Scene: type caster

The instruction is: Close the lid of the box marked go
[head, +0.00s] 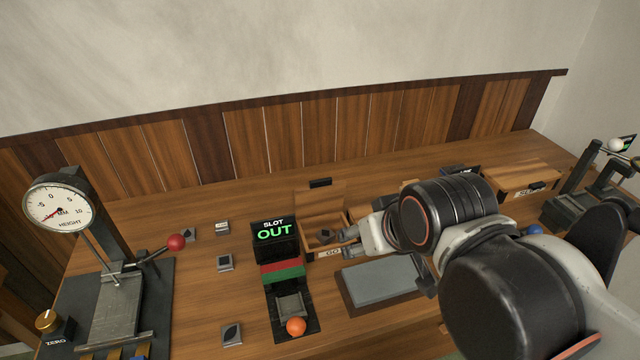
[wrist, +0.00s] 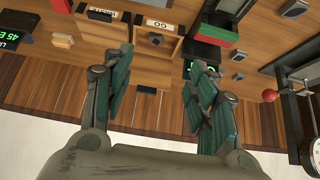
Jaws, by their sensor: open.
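The box marked GO (head: 330,253) stands on the bench near the middle, and its label (wrist: 160,24) shows in the wrist view. Its wooden lid (head: 318,199) is open and stands up at the back, with a dark handle (head: 320,182) on its upper edge. A small dark metal piece (head: 325,234) lies inside the box. My gripper (wrist: 160,68) is open and empty, fingers spread on either side of the lid in the wrist view. In the head view it is just right of the box. Contact with the lid cannot be told.
A SLOT OUT display (head: 274,231) stands left of the box, with a red-green block and an orange ball (head: 296,326) before it. A grey slab (head: 380,282) lies in front. A height gauge (head: 58,212) is far left; another box (head: 520,181) is right.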

